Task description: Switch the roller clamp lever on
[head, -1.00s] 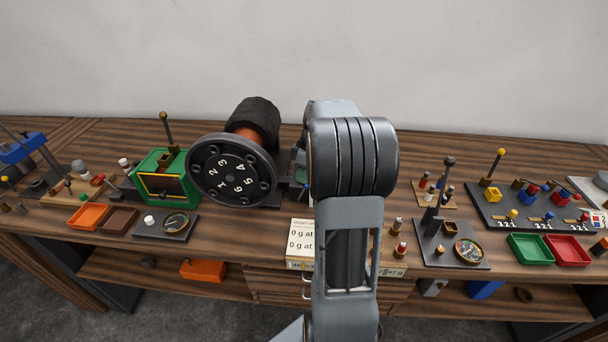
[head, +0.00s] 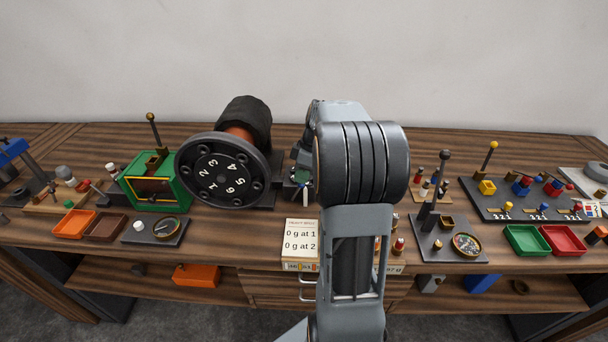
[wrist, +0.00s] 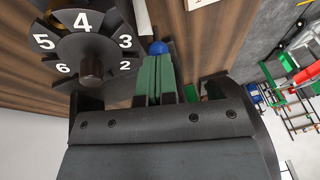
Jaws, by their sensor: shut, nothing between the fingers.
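In the wrist view a blue ball knob (wrist: 158,47) is at the tips of my gripper (wrist: 154,62); it may be the roller clamp lever's knob. My gripper's green fingers are together, with nothing seen between them. Whether they touch the knob I cannot tell, and the lever's shaft is hidden. In the head view my gripper (head: 302,178) shows only in part, just right of the black numbered wheel (head: 222,176). My arm hides the area behind it, and no lever marked as the roller clamp can be read.
The wrist view shows a numbered dial (wrist: 84,45) left of the fingers. A green box (head: 153,190) with an upright lever stands left of the wheel. A black-knobbed lever (head: 440,180) stands right of my arm. A white readout box (head: 300,243) sits at the front edge.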

